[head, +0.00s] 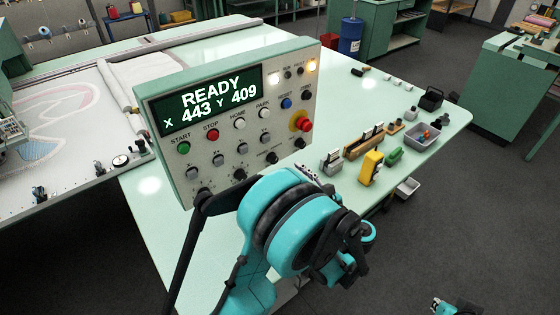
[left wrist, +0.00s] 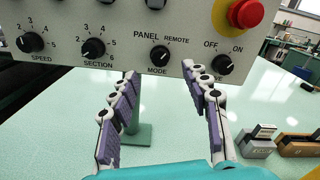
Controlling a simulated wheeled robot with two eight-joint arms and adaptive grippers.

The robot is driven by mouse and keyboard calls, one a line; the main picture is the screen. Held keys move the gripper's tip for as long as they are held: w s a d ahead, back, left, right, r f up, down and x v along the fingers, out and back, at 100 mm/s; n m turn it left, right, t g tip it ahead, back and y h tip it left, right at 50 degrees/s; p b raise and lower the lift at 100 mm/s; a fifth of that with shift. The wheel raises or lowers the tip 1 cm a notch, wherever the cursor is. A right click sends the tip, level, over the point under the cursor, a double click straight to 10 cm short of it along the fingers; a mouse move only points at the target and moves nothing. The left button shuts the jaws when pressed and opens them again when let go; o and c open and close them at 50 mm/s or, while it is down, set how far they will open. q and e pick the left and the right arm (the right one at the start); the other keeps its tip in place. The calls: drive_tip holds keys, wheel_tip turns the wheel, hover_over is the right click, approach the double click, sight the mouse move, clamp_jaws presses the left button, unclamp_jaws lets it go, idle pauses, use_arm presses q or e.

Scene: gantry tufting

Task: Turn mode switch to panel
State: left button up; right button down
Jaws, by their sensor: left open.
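The control panel (head: 236,120) stands tilted on the bench and its display reads READY, X 443 Y 409. The mode switch (left wrist: 160,57) is a black knob below the labels PANEL and REMOTE in the left wrist view. Its white mark appears to lean up and right, towards REMOTE. My left gripper (left wrist: 160,82) is open and empty, its two purple-padded fingers on either side below the mode switch, apparently not touching it. In the head view my left arm hides most of that gripper. A small part of my right arm or gripper (head: 455,306) shows at the bottom edge.
The red emergency stop (left wrist: 244,12) sits above the OFF/ON knob (left wrist: 223,63), right of the mode switch. The section knob (left wrist: 94,48) is to its left. A yellow block (head: 370,168), a wooden holder (head: 364,142) and a grey bin (head: 424,137) occupy the bench's right side.

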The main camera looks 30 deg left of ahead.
sight(275, 161)
use_arm(q)
drive_tip(key=b+x, duration=0.1)
drive_tip(key=x, duration=0.6)
drive_tip(key=shift+a, duration=0.1)
clamp_jaws()
